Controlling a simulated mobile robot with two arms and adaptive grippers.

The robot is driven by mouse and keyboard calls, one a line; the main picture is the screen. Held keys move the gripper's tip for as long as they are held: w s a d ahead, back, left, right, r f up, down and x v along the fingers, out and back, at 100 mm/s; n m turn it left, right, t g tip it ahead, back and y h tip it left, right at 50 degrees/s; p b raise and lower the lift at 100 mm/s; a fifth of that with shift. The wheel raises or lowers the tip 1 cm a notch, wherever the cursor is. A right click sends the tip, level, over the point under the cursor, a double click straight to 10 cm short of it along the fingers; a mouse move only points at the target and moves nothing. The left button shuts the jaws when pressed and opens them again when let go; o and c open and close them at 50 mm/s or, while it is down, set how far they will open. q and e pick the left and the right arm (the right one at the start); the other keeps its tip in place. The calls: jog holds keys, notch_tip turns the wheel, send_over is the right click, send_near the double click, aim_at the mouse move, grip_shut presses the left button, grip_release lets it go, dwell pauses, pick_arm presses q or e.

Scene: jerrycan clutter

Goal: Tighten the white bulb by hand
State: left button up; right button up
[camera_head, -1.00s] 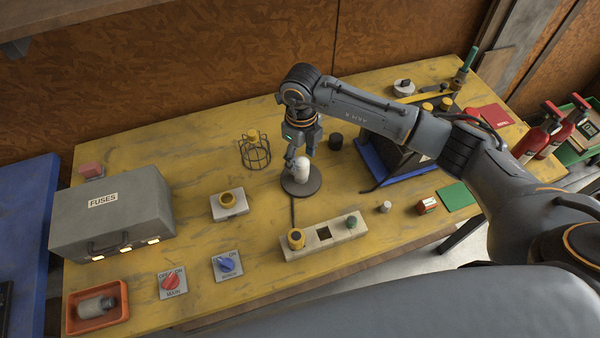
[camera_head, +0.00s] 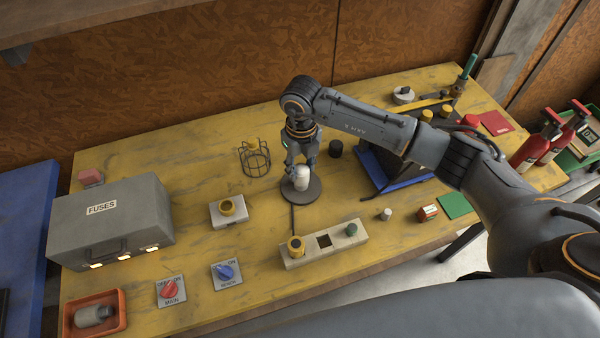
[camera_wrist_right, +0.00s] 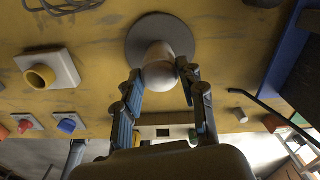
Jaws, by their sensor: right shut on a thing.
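The white bulb (camera_head: 301,178) stands upright on a round dark base (camera_head: 313,192) in the middle of the yellow bench. My right gripper (camera_head: 301,168) comes down on it from above, its fingers shut on the bulb's sides. In the right wrist view the bulb (camera_wrist_right: 159,66) sits between the two fingertips (camera_wrist_right: 160,77), with the grey round base behind it. The bulb's lower end and its socket are hidden. My left gripper is not in view.
A wire cage (camera_head: 255,158) stands left of the base and a dark cylinder (camera_head: 336,148) close to its right. A grey fuse box (camera_head: 110,222) stands at left.

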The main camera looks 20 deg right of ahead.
jog(key=shift+m, duration=0.9)
jog(key=shift+m+p, duration=0.45)
jog(key=shift+m, duration=2.05)
jog(key=shift+p, duration=0.35)
jog(key=shift+m+p, duration=0.45)
jog(key=shift+m, duration=0.65)
jog(key=shift+f+m+p, duration=0.1)
jog(key=shift+m+p, duration=0.2)
jog(key=shift+m, duration=1.1)
